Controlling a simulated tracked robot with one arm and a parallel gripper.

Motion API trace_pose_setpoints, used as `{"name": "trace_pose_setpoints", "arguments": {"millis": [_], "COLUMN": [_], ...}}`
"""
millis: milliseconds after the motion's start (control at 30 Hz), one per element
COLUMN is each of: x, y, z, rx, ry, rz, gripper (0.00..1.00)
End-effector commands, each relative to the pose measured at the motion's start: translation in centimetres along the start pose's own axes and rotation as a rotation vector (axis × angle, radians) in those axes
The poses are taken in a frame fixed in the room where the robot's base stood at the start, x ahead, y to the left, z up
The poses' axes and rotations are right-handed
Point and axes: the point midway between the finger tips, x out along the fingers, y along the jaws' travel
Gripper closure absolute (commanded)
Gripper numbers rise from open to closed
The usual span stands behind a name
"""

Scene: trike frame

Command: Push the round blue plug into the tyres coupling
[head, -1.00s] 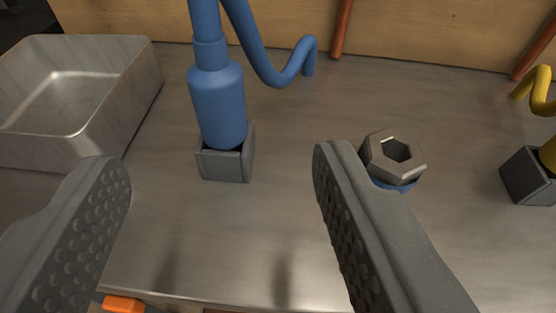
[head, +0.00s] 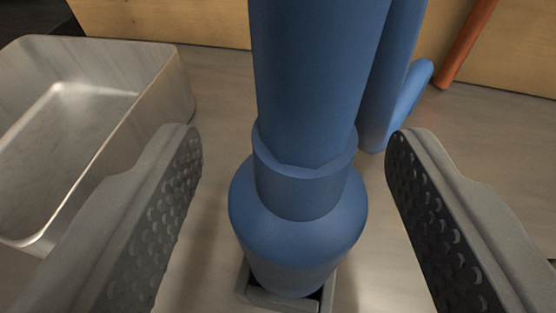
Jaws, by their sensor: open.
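The round blue plug (head: 298,225) stands upright in a small grey square holder (head: 282,300) on the metal bench. A thick blue hose (head: 315,70) rises from its top, and a further length of the blue hose (head: 400,90) shows behind it. My gripper (head: 295,145) is open, with one finger on each side of the plug and hose. Gaps show between both fingers and the plug. I cannot make out the tyres coupling in this view.
An empty metal tray (head: 150,105) stands at the left, close to my left finger. A wooden panel (head: 170,20) closes off the back of the bench, with an orange-red rod (head: 468,45) against it at the right.

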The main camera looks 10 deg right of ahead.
Motion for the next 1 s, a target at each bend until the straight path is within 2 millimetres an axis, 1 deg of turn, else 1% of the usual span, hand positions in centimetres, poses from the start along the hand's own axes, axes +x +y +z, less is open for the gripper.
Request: {"name": "trace_pose_setpoints", "arguments": {"millis": [33,133,367,467,500,533,567,867,1000], "x": [0.9,1.9,2.0,2.0,2.0,2.0,2.0,1.9,1.8], "y": [0.1,0.2,0.1,0.1,0.1,0.1,0.1,0.0,0.0], "z": [0.2,0.3,0.2,0.2,0.2,0.2,0.2,0.1,-0.5], "rx": [0.002,-0.001,-0.002,-0.002,-0.002,-0.002,-0.002,-0.002,-0.001], "ry": [0.000,-0.002,-0.002,-0.002,-0.002,-0.002,-0.002,-0.002,-0.001], "rz": [0.003,0.003,0.001,0.001,0.001,0.001,0.001,0.000,0.000], "gripper": [0.44,0.44,0.44,0.69,0.80,0.89,0.94,0.94,0.94]}}
